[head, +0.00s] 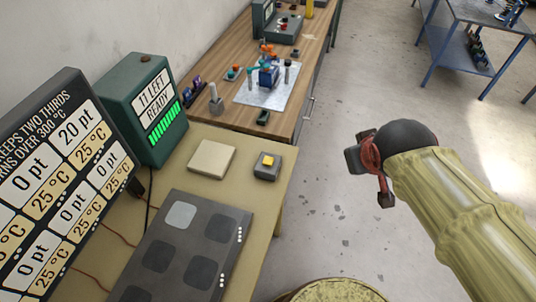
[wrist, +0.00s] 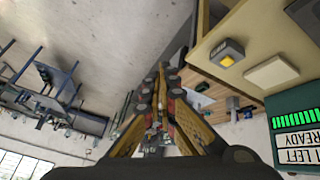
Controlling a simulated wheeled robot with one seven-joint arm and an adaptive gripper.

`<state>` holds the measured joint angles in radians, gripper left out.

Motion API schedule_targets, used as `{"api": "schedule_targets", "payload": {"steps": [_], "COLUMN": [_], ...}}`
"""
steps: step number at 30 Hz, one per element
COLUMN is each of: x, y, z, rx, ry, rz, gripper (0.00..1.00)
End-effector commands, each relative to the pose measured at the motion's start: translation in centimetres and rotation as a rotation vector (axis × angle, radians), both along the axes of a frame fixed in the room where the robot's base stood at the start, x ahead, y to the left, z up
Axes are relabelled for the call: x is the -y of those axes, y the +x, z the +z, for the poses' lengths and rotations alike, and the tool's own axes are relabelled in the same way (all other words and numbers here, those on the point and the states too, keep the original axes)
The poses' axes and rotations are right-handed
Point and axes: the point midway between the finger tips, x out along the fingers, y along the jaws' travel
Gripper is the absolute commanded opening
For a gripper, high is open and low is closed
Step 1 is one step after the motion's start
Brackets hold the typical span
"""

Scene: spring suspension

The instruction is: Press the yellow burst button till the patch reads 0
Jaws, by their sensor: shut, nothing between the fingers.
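The yellow burst button (head: 268,161) sits on a small grey box near the right edge of the tan table (head: 238,142). It also shows in the wrist view (wrist: 227,60). A dark panel (head: 228,223) with several square patches lies on the table; one patch (head: 181,215) is lighter than the others. A green box (head: 143,110) has a screen that reads "11 LEFT" and "READY" above a green bar. My gripper (head: 373,172) is to the right of the table over the floor, apart from the button. In the wrist view its fingers (wrist: 160,75) are together and empty.
A black board (head: 60,185) with point and temperature readings, including "20 pt" and "0 pt", stands at the left. A pale square block (head: 212,159) lies left of the button. A wooden bench (head: 290,122) holding tools stands behind.

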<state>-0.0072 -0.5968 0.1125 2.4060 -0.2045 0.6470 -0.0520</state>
Motion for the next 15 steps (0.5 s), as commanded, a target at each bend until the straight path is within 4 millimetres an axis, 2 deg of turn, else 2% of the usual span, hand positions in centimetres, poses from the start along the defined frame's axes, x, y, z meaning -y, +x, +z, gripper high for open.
{"api": "schedule_targets", "payload": {"steps": [1,3,5,6,9,12,15], "x": [0.4,0.5,0.1,-0.5,-2.9,-6.4,-10.5], "y": [3.1,7.4,10.8,12.9,17.4,20.5,21.7], "z": [1.4,1.9,1.9,1.7,0.4,-1.9,-4.8], "rx": [0.007,0.037,0.061,0.075,0.114,0.152,0.191], "ry": [-0.063,-0.152,-0.216,-0.253,-0.321,-0.35,-0.338], "rz": [0.059,0.164,0.265,0.338,0.536,0.751,0.963], "gripper": [0.0,0.0,0.0,0.0,0.0,0.0,0.0]}}
